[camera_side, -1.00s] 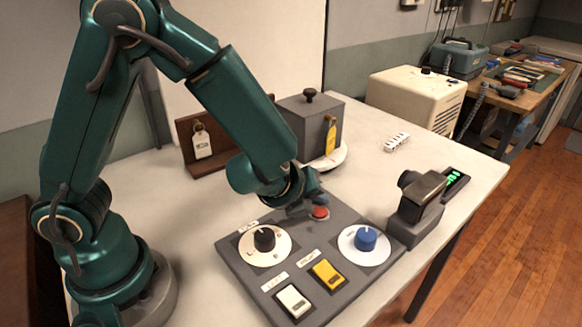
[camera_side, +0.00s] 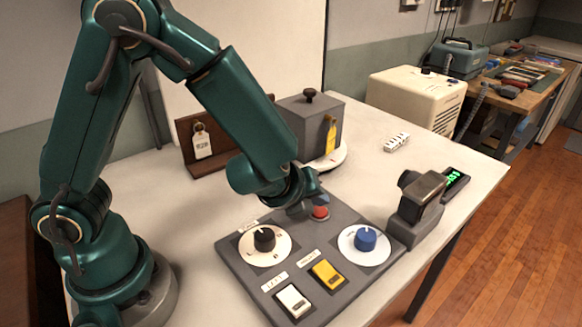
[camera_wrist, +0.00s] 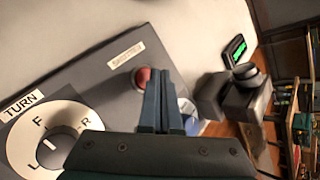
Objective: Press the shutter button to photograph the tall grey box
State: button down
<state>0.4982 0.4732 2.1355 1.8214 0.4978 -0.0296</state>
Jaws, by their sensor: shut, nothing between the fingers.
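The tall grey box (camera_side: 310,118) with a dark knob on its lid and a yellow tag stands on a white round turntable (camera_side: 335,160). The red button (camera_side: 320,213) is at the back of the dark control panel (camera_side: 240,275). It also shows in the wrist view (camera_wrist: 142,76), beside a small blurred label. My gripper (camera_side: 319,198) is shut and empty, just above the red button. In the wrist view my closed fingertips (camera_wrist: 158,72) are immediately right of the button; I cannot tell whether they touch it. A grey camera (camera_side: 418,205) stands right of the panel.
The panel carries a black dial (camera_side: 264,239), a blue knob (camera_side: 365,239), a yellow switch (camera_side: 328,274) and a white switch (camera_side: 293,300). A green-lit display (camera_side: 454,181) is beside the camera. A brown stand (camera_side: 190,135) with a tag is left of the box.

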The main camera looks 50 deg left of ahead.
aim_at(317, 215)
jog(key=shift+f, duration=0.15)
jog(key=shift+f, duration=0.25)
jog(key=shift+f, duration=0.45)
dwell(0.5)
jog(key=shift+r, duration=0.85)
jog(key=shift+r, duration=2.55)
